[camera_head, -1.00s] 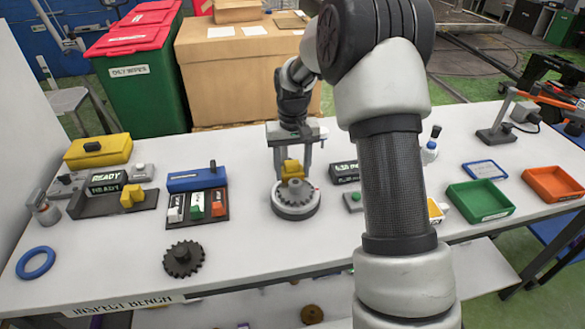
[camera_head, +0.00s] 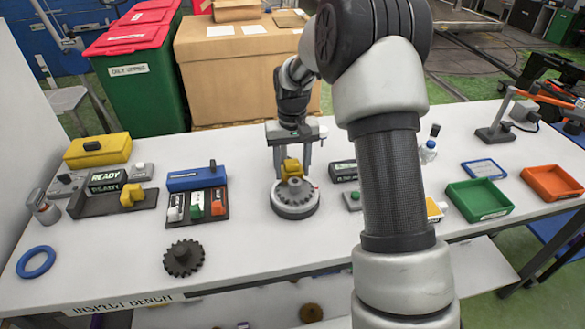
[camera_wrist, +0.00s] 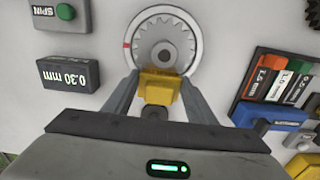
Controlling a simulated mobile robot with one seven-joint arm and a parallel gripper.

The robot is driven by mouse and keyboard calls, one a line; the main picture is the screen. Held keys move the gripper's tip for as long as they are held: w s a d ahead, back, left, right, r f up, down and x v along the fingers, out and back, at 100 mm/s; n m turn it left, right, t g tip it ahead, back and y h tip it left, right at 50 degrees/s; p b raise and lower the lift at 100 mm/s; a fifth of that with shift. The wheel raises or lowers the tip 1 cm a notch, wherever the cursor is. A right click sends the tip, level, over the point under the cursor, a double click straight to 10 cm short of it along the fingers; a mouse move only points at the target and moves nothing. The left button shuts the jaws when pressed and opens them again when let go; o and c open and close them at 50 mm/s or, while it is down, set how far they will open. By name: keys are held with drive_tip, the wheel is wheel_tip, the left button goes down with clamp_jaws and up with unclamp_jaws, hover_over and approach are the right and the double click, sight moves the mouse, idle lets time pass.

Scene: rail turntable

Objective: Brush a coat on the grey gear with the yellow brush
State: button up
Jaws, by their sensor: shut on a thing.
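The yellow brush (camera_head: 291,168) is held between the fingers of my gripper (camera_head: 292,174), which is shut on it. It also shows in the wrist view (camera_wrist: 160,87). The grey gear (camera_head: 296,198) lies flat on a round turntable (camera_head: 296,213) at the middle of the bench. In the wrist view the gear (camera_wrist: 163,42) sits inside the pale turntable ring, which has a red mark at its left.
A dark gear (camera_head: 183,258) lies at front left. A rack (camera_head: 196,208) of small labelled blocks stands left of the turntable. A black box marked 0.30 mm (camera_wrist: 75,73) and a SPIN box with a green button (camera_wrist: 65,12) are on the other side. Green tray (camera_head: 480,200) is right.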

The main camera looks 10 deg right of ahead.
drive_tip(key=shift+s, duration=0.25)
idle(2.4)
drive_tip(key=shift+w, duration=0.3)
drive_tip(key=shift+s, duration=0.2)
drive_tip(key=shift+s, duration=0.25)
drive_tip(key=shift+w, duration=0.25)
idle(0.5)
drive_tip(key=shift+w+p, duration=0.2)
drive_tip(key=shift+p, duration=0.1)
drive_tip(key=shift+r+p, duration=2.4)
drive_tip(key=shift+r, duration=1.15)
